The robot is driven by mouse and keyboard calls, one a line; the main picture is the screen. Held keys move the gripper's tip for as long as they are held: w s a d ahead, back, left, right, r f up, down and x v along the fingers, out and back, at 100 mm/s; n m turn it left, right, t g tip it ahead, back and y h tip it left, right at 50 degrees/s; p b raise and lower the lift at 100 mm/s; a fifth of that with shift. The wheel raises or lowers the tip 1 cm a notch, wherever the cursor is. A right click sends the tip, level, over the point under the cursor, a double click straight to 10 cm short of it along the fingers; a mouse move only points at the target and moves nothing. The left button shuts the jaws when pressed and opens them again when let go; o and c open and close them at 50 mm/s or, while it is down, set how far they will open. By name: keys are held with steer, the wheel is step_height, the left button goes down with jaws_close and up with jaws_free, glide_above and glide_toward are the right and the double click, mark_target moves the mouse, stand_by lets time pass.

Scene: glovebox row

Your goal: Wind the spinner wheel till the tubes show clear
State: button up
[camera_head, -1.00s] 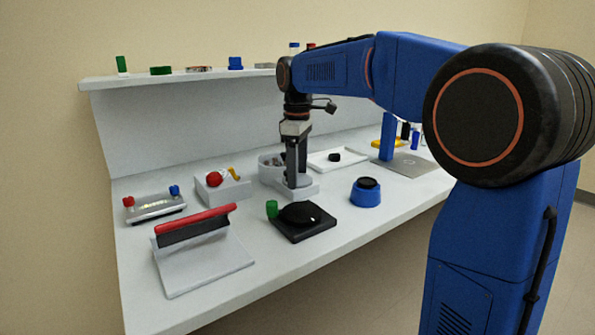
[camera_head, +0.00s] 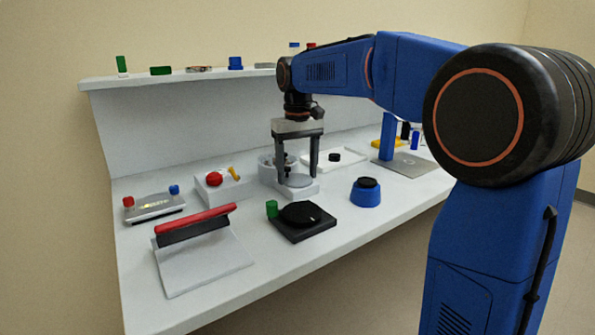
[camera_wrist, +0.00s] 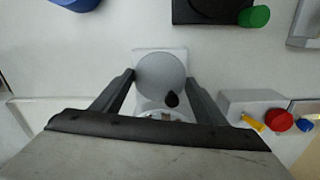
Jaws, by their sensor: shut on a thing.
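The spinner wheel is a grey disc (camera_head: 296,181) on a pale square base (camera_head: 303,192) in the middle of the bench. In the wrist view the wheel (camera_wrist: 158,74) lies flat between my fingers, with a dark teardrop knob (camera_wrist: 171,99) near its edge. My gripper (camera_head: 298,177) points down from above, one finger on each side of the wheel. In the wrist view my gripper (camera_wrist: 161,78) is shut on the wheel's rim. A pale housing (camera_wrist: 150,106) adjoins the wheel, partly hidden by my gripper; I cannot make out the tubes' state.
A black unit (camera_head: 302,222) with a green knob stands just in front. A blue round pot (camera_head: 366,196) is to the right. A box with a red knob (camera_head: 214,178) stands to the left, beside a red-handled tool (camera_head: 196,222). A white tray (camera_head: 345,163) lies behind right.

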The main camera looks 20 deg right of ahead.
mark_target(298, 179)
steer(key=m, duration=0.6)
steer(key=shift+m, duration=0.4)
stand_by(0.4)
steer(key=o, duration=1.1)
steer(key=shift+c, duration=0.2)
step_height(298, 179, up, 17)
steer(key=shift+r, duration=0.2)
steer(key=shift+s, duration=0.15)
